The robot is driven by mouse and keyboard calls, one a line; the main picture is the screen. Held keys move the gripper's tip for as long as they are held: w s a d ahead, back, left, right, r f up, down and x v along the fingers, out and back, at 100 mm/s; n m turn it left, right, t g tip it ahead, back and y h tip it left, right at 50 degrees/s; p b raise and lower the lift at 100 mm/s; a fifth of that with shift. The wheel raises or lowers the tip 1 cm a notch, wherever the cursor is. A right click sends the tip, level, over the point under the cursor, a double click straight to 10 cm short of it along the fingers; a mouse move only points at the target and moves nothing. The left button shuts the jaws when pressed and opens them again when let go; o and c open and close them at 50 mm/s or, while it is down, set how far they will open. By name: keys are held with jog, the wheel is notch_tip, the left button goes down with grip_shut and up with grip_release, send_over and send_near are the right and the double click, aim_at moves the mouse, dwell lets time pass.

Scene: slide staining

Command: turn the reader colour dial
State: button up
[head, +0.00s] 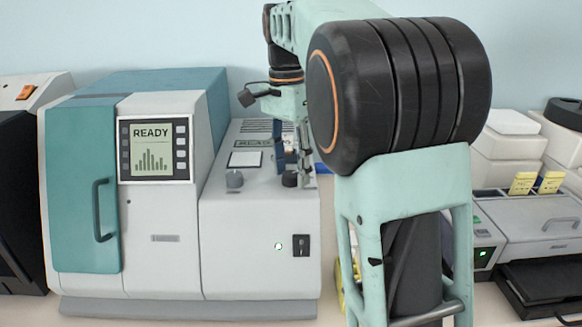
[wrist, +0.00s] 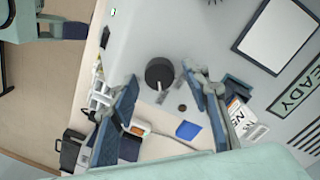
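The reader (head: 260,225) is a pale grey box with a sloped top. Its top holds a grey dial (head: 234,179) at left and a dark dial (head: 290,179) at right; I cannot tell which the task calls the colour dial. My gripper (head: 297,168) points down over the dark dial, partly hidden behind my arm. In the wrist view, my gripper (wrist: 160,74) is open, with its two blue-padded fingers apart on either side of the round dark dial (wrist: 159,72). No clear contact shows. A small pale mark lies beside the dial.
The reader also carries a white square panel (head: 245,159), a green light (head: 278,246) and a black switch (head: 301,246). A teal-and-white machine with a READY screen (head: 152,150) stands at left. A grey device with yellow tabs (head: 535,205) stands at right.

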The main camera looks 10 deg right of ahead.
jog(key=c, duration=1)
jog(key=shift+r, duration=0.1)
jog(key=shift+n+p, duration=0.85)
jog(key=shift+n, duration=0.25)
jog(key=n+p, duration=0.2)
jog(key=n, duration=0.1)
jog(key=shift+a+n, duration=0.1)
jog(key=shift+n, duration=0.2)
jog(key=n+p, duration=0.2)
jog(key=n, duration=0.4)
jog(key=shift+t, duration=0.3)
jog(key=shift+a, duration=0.1)
